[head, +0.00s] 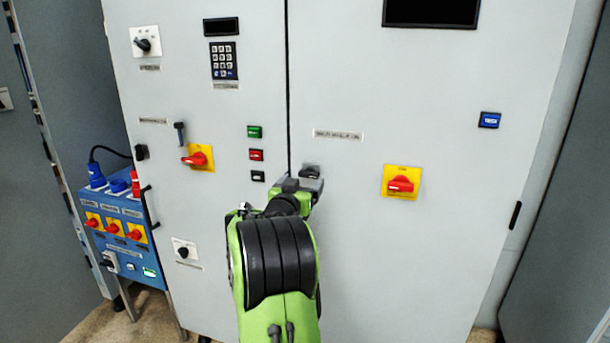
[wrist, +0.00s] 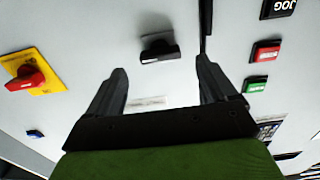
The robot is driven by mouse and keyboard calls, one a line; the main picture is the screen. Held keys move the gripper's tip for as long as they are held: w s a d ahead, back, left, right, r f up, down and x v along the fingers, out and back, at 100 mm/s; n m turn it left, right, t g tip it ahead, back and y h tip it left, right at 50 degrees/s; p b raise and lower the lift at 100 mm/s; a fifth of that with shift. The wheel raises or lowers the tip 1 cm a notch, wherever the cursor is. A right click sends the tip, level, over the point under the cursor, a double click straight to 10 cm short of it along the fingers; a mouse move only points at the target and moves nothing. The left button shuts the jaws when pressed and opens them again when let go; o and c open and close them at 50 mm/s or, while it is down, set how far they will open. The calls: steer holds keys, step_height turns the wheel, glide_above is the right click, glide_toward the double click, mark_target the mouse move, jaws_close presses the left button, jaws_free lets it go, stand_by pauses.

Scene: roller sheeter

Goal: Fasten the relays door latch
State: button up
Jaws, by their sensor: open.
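The door latch is a small black turn handle (wrist: 160,50) on the grey cabinet door, close beside the dark seam between the two doors. In the wrist view its grip lies roughly crosswise, pointing away from the seam. In the head view the latch (head: 310,171) shows just above my gripper, which partly hides it. My gripper (wrist: 160,68) is open and empty, its fingers pointing at the door on either side of the latch's line. The latch appears just beyond the fingertips; I cannot tell whether they touch. My gripper also shows in the head view (head: 305,187).
A red-on-yellow rotary switch (head: 401,182) is on the right door, another (head: 198,158) on the left door. Green (head: 254,132) and red (head: 256,155) buttons sit left of the seam. A label (head: 338,134) is above the latch. A blue socket box (head: 118,225) stands far left.

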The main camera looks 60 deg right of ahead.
mark_target(307, 176)
steer(key=d, duration=0.4)
steer(key=shift+w+d, duration=0.35)
steer(key=shift+w, duration=0.05)
steer(key=c, duration=1.1)
